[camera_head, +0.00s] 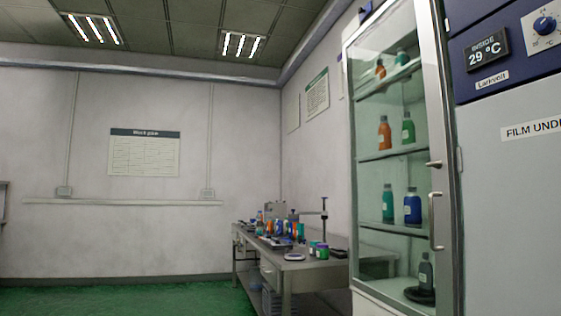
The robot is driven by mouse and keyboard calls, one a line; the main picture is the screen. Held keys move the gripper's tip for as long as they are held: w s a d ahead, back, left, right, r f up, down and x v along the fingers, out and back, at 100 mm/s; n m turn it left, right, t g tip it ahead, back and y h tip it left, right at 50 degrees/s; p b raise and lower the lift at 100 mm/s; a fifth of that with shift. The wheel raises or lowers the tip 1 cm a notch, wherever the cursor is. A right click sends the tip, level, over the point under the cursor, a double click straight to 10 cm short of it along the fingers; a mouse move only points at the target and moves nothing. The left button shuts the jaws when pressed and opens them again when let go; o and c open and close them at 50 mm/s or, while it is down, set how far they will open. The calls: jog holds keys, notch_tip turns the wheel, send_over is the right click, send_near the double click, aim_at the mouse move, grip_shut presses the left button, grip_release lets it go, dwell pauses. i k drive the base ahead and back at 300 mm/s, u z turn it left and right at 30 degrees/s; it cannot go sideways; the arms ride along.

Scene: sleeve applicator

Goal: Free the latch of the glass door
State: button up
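The glass door (391,175) belongs to a tall white-framed cabinet right of the middle. It appears closed. A small lever-like latch (433,164) sits on the right-hand metal stile of the door. A vertical bar handle (434,221) is on the same stile below it. Orange, green and blue bottles stand on the shelves behind the glass. My gripper is not in this view.
A large blue and grey unit (511,200) with a "29 °C" display stands directly right of the cabinet. A metal bench (307,271) cluttered with bottles and tools is left of the cabinet. Green floor (120,296) is open at the left.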

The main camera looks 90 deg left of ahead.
aim_at(437, 164)
jog(key=u, duration=2.75)
jog(key=k, duration=0.65)
jog(key=u, duration=0.5)
jog(key=k, duration=0.5)
jog(key=z, duration=1)
jog(key=i, duration=1.45)
jog(key=u, duration=0.55)
jog(key=i, duration=1.1)
jog(key=u, duration=0.15)
